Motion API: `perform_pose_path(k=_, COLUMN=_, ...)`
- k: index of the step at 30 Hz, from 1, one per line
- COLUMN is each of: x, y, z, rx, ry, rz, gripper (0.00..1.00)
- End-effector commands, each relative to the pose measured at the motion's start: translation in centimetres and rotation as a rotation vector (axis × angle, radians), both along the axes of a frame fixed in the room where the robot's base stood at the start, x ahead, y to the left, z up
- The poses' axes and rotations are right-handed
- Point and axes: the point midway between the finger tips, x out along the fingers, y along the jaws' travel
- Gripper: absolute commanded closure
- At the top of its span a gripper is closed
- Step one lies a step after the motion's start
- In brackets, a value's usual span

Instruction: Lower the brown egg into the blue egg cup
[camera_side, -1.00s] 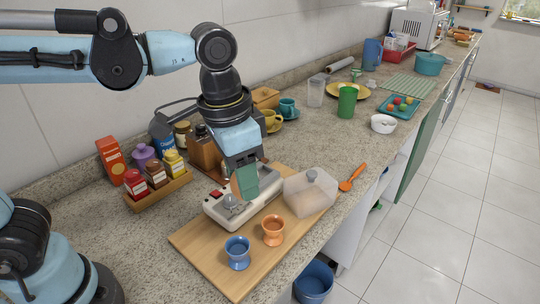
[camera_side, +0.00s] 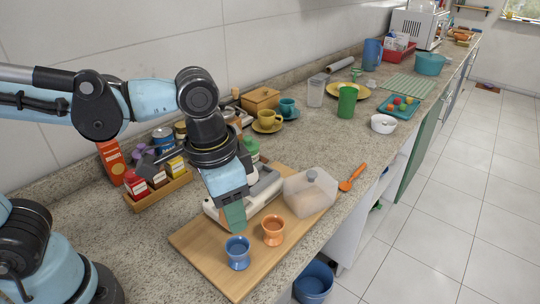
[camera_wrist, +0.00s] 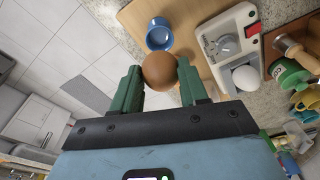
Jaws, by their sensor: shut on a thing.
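The brown egg (camera_wrist: 160,70) is held between the green fingers of my gripper (camera_wrist: 160,82) in the wrist view. In the side view my gripper (camera_side: 234,216) is above the wooden board, just behind the blue egg cup, and its fingers hide the egg. The blue egg cup (camera_side: 237,254) stands upright on the board near its front left. It also shows in the wrist view (camera_wrist: 160,36), beyond the egg and apart from it. Its bowl looks empty.
An orange egg cup (camera_side: 273,231) stands close to the right of the blue one. A white egg cooker (camera_wrist: 228,45) with a dial and a white egg (camera_wrist: 246,77) is beside my gripper. A clear lidded container (camera_side: 310,192) stands on the wooden board (camera_side: 205,256).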

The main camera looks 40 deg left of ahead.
Motion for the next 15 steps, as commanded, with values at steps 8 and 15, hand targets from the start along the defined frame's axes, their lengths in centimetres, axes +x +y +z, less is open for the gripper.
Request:
perform_pose_path(k=8, x=0.02, y=0.00, z=-0.04, rx=0.000, ry=0.000, rz=0.000, gripper=0.87)
perform_pose_path(k=15, x=0.05, y=-0.02, z=-0.80, rx=0.000, ry=0.000, rz=0.000, gripper=0.87)
